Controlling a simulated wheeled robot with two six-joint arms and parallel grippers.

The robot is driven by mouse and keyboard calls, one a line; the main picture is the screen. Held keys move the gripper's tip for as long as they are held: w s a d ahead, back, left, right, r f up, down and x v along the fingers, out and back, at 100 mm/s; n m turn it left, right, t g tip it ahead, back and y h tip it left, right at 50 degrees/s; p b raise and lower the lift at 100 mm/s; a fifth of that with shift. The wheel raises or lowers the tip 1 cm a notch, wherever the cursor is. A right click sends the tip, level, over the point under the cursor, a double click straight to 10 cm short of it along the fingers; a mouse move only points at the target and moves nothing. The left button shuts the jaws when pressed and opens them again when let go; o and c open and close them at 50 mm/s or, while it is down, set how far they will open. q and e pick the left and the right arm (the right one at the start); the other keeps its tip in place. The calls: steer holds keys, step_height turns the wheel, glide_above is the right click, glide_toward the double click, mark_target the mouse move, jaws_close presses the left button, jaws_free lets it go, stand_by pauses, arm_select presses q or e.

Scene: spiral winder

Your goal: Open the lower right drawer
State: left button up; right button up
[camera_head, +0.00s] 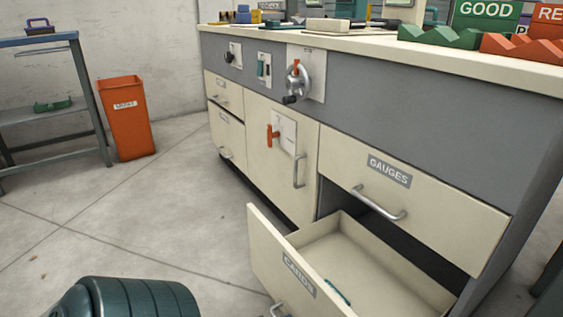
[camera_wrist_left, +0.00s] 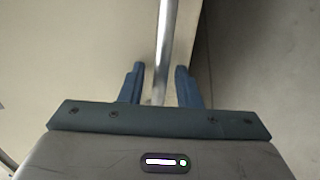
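The lower right drawer, labelled CARDS (camera_head: 275,262), is pulled well out of the cabinet, with its inside in view. A small dark green item (camera_head: 337,292) lies in it. Its metal handle (camera_head: 278,309) is cut off at the bottom of the head view. In the left wrist view, a metal handle bar (camera_wrist_left: 165,40) runs between the two blue fingers of my left gripper (camera_wrist_left: 159,88). The fingers are apart, with a gap visible on each side of the bar. My right gripper is in neither view.
The GAUGES drawer (camera_head: 430,210) above is shut. Left of it is a cabinet door with an orange latch (camera_head: 273,135) and a vertical handle (camera_head: 299,170). An orange bin (camera_head: 126,120) and a shelf table (camera_head: 40,110) stand at left. The floor (camera_head: 150,220) between is clear.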

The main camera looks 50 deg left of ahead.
arm_select(q)
steer(key=d+p+v, duration=0.1)
steer(key=p+v, duration=0.2)
steer(key=v, duration=0.7)
steer(key=shift+s+a, duration=0.35)
steer(key=shift+a, duration=0.1)
